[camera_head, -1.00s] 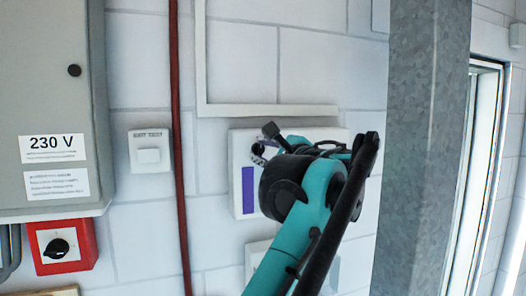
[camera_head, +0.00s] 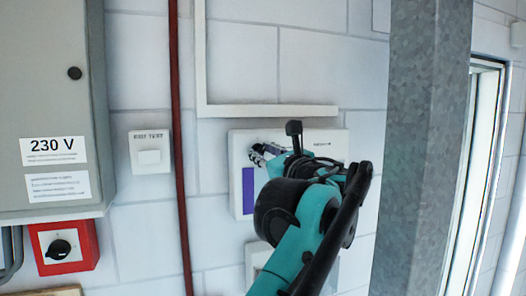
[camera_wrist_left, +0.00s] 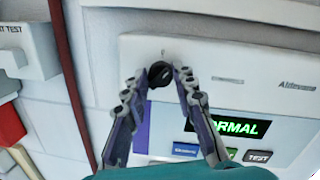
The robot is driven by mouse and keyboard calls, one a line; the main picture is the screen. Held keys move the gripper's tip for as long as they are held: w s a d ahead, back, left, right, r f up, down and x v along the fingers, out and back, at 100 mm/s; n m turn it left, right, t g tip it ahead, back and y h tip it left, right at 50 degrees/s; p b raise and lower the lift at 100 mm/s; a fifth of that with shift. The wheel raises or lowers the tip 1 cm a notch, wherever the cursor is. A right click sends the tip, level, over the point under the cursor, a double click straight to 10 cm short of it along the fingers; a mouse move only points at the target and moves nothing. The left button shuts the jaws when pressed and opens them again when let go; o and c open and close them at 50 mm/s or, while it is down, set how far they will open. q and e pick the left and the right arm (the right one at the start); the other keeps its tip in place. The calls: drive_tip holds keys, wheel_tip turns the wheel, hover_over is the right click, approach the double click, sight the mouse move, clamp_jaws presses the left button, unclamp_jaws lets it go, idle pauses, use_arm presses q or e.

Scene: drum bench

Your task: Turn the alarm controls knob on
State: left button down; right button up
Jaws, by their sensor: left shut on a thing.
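The white alarm controls panel (camera_head: 237,150) hangs on the wall, with a purple stripe on its left side. It also fills much of the left wrist view (camera_wrist_left: 225,62), with a lit green "NORMAL" display (camera_wrist_left: 228,128). The black round knob (camera_wrist_left: 160,74) sits at the panel's upper left. My left gripper (camera_wrist_left: 159,80) is shut on the knob, one finger on each side of it. In the head view my left gripper (camera_head: 262,151) is at the panel's upper left, and the knob cannot be made out there. My right gripper is in no view.
A white switch box (camera_head: 149,151), a red box with a black rotary switch (camera_head: 66,246) and a grey 230 V cabinet (camera_head: 45,90) are on the wall at left. A red pipe (camera_head: 177,120) runs between. A metal column (camera_head: 420,140) stands close on the right.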

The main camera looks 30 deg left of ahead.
use_arm(q)
drive_tip(key=m, duration=0.6)
drive_tip(key=shift+f+t, duration=0.1)
drive_tip(key=shift+t, duration=0.3)
drive_tip(key=shift+m+t+h+p, duration=0.4)
drive_tip(key=shift+m+p, duration=0.05)
drive_tip(key=shift+m, duration=2.15)
drive_tip(key=shift+f, duration=0.1)
drive_tip(key=c, duration=1.2)
unclamp_jaws()
drive_tip(key=shift+s+d, duration=0.1)
drive_tip(key=v, duration=1.1)
drive_tip(key=shift+s+d+f, duration=0.1)
drive_tip(key=shift+s+d, duration=0.15)
drive_tip(key=shift+s, duration=0.05)
